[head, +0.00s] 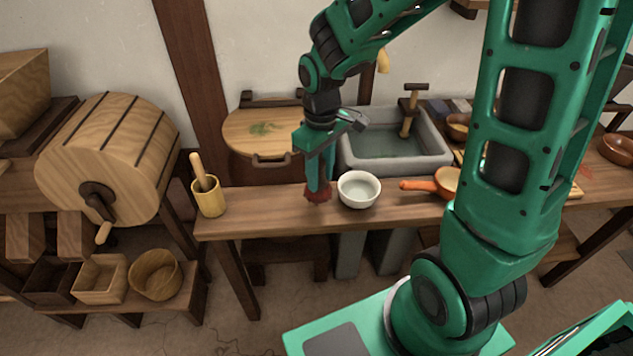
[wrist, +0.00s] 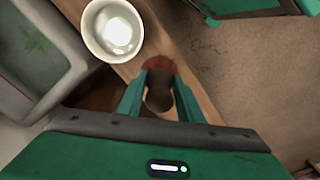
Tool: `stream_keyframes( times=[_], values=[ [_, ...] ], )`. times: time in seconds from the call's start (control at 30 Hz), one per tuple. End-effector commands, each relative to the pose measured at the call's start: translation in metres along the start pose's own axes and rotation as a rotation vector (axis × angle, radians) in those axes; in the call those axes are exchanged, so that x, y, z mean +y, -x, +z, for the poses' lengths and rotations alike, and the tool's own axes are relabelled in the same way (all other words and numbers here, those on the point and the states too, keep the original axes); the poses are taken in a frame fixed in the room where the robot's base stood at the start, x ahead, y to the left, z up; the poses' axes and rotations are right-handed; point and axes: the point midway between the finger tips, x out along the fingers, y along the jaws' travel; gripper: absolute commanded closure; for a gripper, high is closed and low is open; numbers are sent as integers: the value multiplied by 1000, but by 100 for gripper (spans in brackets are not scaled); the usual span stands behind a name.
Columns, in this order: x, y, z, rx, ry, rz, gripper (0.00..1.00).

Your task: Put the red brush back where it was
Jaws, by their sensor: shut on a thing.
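The red brush (head: 319,192) is held in my gripper (head: 319,180) at the front bench, just left of the white bowl (head: 359,189). In the wrist view the brush (wrist: 158,65) shows red bristles beyond a dark brown handle. My gripper (wrist: 159,85) is shut on it, with one green finger on each side. The brush is over or touching the bench top (head: 270,204); I cannot tell which. The bowl also shows in the wrist view (wrist: 96,38), beside the brush and apart from it.
A yellow cup (head: 209,203) with a pestle stands at the bench's left end. The bench between cup and brush is clear.

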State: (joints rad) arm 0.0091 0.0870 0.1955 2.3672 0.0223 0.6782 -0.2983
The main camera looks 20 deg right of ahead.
Motion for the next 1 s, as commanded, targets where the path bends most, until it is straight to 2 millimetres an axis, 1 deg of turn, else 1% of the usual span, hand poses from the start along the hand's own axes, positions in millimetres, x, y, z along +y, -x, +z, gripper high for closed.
stream_keyframes(
  times=[0.1,0.2,0.33,0.5,0.6,0.97,1.0],
  values=[
    [10,-10,-11,-2,-1,-2,85],
    [16,-14,-17,0,1,-1,85],
    [17,-20,-18,-2,1,-1,85],
    [17,-44,-18,-4,0,-2,85],
    [17,-53,-18,-2,1,-1,85],
    [17,-56,-19,0,1,0,85],
    [17,-57,-19,0,1,0,64]
  ],
)
